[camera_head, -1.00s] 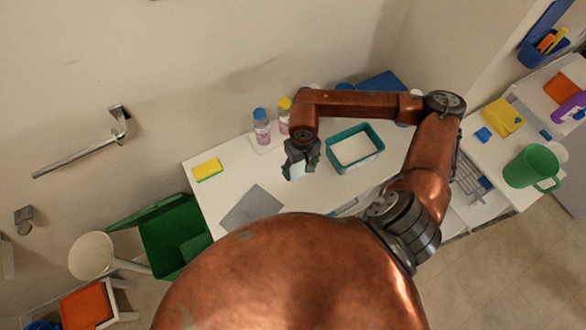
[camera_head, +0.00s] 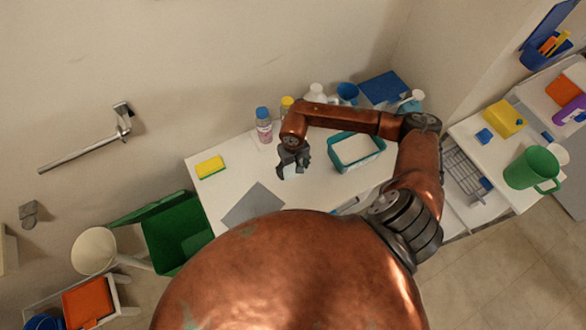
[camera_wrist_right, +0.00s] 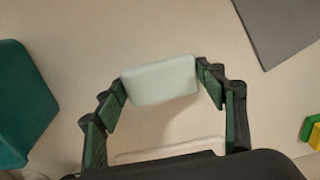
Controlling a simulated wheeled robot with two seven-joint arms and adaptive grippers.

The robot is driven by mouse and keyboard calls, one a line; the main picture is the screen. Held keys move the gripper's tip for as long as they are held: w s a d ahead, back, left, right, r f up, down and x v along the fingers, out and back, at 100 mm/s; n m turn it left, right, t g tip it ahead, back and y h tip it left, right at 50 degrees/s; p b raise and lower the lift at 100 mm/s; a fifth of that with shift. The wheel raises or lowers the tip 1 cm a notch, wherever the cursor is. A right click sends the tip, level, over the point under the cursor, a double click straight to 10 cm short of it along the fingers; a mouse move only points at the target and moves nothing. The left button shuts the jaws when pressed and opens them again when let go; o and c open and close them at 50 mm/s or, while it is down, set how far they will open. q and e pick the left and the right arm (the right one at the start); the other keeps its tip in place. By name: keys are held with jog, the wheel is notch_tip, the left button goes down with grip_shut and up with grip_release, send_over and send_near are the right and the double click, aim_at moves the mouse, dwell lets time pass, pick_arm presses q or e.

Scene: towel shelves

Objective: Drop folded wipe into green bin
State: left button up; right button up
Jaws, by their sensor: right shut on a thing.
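A pale folded wipe (camera_wrist_right: 160,80) is held between the two fingers of my right gripper (camera_wrist_right: 162,84) in the right wrist view. In the head view my right gripper (camera_head: 292,164) is over the white table, left of the teal tray, and mostly hides the wipe (camera_head: 291,173). The green bin (camera_head: 176,234) stands open on the floor beyond the table's left end, with its lid raised. My left gripper is not in view.
The white table (camera_head: 226,181) bears a yellow sponge (camera_head: 210,166), a grey mat (camera_head: 254,205), a teal tray (camera_head: 376,152) and a bottle (camera_head: 264,127). A white funnel-like object (camera_head: 93,250) stands left of the bin. A metal bar (camera_head: 85,152) sticks out from the wall.

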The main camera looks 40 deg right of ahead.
jog(key=shift+f, duration=0.15)
jog(key=o, duration=1.3)
